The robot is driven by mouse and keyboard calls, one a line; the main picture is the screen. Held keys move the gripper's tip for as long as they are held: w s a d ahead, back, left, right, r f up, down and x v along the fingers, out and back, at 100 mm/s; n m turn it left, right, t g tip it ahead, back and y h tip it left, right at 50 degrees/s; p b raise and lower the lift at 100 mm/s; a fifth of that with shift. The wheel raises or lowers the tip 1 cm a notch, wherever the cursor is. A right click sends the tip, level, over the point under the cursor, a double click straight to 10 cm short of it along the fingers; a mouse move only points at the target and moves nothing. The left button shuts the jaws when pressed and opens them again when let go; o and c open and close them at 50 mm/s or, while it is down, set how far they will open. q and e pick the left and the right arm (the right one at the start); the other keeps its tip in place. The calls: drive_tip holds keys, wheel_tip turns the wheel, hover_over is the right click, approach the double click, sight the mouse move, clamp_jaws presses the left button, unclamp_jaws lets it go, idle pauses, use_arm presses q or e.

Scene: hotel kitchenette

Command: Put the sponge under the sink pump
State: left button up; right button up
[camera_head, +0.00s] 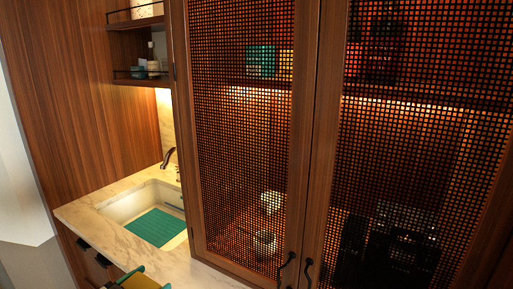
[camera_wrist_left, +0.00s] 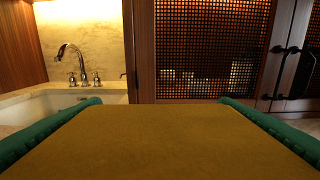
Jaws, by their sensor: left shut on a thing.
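The yellow sponge (camera_head: 141,282) is between the teal fingers of my left gripper (camera_head: 146,278) at the bottom edge of the head view. In the left wrist view the sponge (camera_wrist_left: 160,142) fills the lower middle, with a teal finger on each side, shut on it. The dark curved sink tap (camera_head: 169,158) stands at the sink's back edge; it also shows in the left wrist view (camera_wrist_left: 70,52) with a handle on each side. The white sink (camera_head: 118,208) has a teal ribbed mat (camera_head: 157,227) in it. The sponge is in front of the sink, apart from the tap. My right gripper is not in view.
A pale marble counter (camera_head: 85,213) surrounds the sink. Tall wooden cabinet doors with mesh panels (camera_head: 245,170) and dark handles (camera_head: 287,267) stand to the right of the sink. Open shelves (camera_head: 138,80) with small items hang above the sink.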

use_arm(q)
drive_tip(key=s+d+f+n+y, duration=0.1)
drive_tip(key=s+d+f, duration=0.2)
drive_tip(key=s+d, duration=0.8)
drive_tip(key=s+a+r+n+t+y, duration=0.2)
drive_tip(key=s+a+r+n+y, duration=0.1)
drive_tip(key=s+y, duration=0.4)
drive_tip(key=shift+a+n+y, duration=0.3)
drive_tip(key=shift+a+n, duration=0.35)
drive_tip(key=shift+n, duration=0.35)
drive_tip(key=shift+f, duration=0.15)
drive_tip(key=shift+s+f+t, duration=0.15)
drive_tip(key=shift+f+t, duration=0.05)
drive_tip(key=shift+t, duration=0.1)
